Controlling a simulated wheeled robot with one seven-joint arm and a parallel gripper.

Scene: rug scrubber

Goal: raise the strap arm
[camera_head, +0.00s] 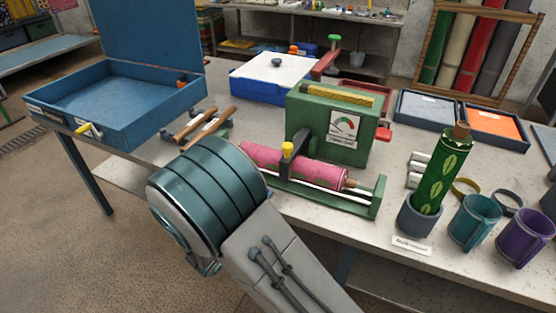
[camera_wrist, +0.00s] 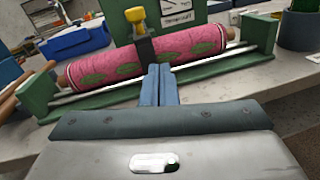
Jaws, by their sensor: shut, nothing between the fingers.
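The green scrubber machine (camera_head: 307,120) stands on the table with a dial on its front. A pink rug roll (camera_head: 325,173) with green leaf shapes lies along its front cradle; it also shows in the wrist view (camera_wrist: 105,65). The black strap arm (camera_head: 284,168) lies down across the roll, with a yellow knob (camera_head: 287,148) at its upper end. In the wrist view the strap arm (camera_wrist: 145,50) and its yellow knob (camera_wrist: 136,18) are straight ahead. My gripper (camera_wrist: 158,68) is shut and empty, its tips at the strap arm's lower end; contact cannot be told. My arm hides it in the head view.
A blue open case (camera_head: 120,105) is at the left and a white-lidded blue box (camera_head: 275,78) behind. A green leaf-patterned roll stands in a grey cup (camera_head: 420,215) at the right, near teal (camera_head: 474,220) and purple (camera_head: 525,238) mugs. A red lever with a green knob (camera_head: 333,40) rises above the machine.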

